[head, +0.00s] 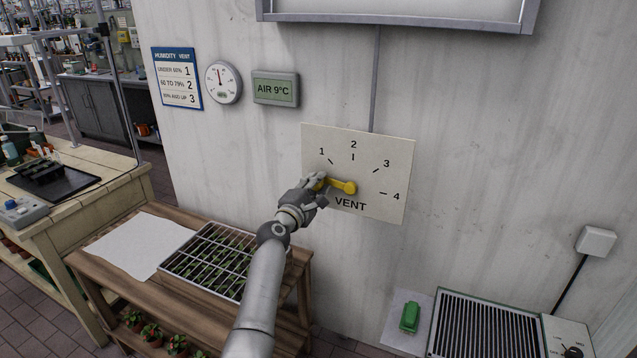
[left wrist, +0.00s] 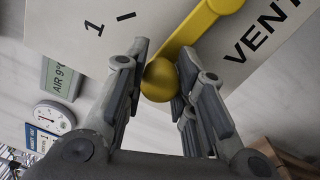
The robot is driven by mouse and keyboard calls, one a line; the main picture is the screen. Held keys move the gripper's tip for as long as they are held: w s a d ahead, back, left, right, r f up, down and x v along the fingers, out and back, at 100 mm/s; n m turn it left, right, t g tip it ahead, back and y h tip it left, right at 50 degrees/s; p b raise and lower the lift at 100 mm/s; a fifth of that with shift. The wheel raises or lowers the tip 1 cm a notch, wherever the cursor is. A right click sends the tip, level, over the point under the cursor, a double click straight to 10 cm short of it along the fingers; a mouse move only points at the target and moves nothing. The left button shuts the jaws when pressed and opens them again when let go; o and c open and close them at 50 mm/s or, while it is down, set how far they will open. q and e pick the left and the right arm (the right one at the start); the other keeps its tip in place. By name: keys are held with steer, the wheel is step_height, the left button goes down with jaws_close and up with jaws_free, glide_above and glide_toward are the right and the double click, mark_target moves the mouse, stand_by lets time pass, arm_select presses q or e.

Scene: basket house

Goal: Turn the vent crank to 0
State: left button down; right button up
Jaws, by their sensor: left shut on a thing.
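The yellow vent crank (head: 350,188) is mounted on a cream dial plate (head: 380,205) on the wall, marked 1, 2, 3, 4 and VENT. Its arm points left and slightly up from the hub, below the 1 mark. My left gripper (head: 319,184) is at the crank's outer end and covers the plate's left edge; no 0 mark is visible there. In the left wrist view, the crank's round yellow knob (left wrist: 160,80) sits between the two fingers of my left gripper (left wrist: 162,75), which is shut on it. My right gripper is not in view.
A wooden bench (head: 190,290) with a seedling tray (head: 212,258) and white sheet (head: 137,245) stands below left. The air display (head: 276,89) reads 9°C. A humidity chart (head: 177,79) and gauge (head: 223,82) hang beside it. A grilled unit (head: 485,325) is at lower right.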

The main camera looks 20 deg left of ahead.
arm_select(q)
steer(key=shift+f+n, duration=0.7)
steer(key=shift+n, duration=0.1)
steer(key=c, duration=1.1)
jaws_free()
steer(key=shift+c, duration=0.2)
steer(key=s, duration=1.2)
steer(key=shift+a+f, duration=0.25)
steer(key=shift+f, duration=0.05)
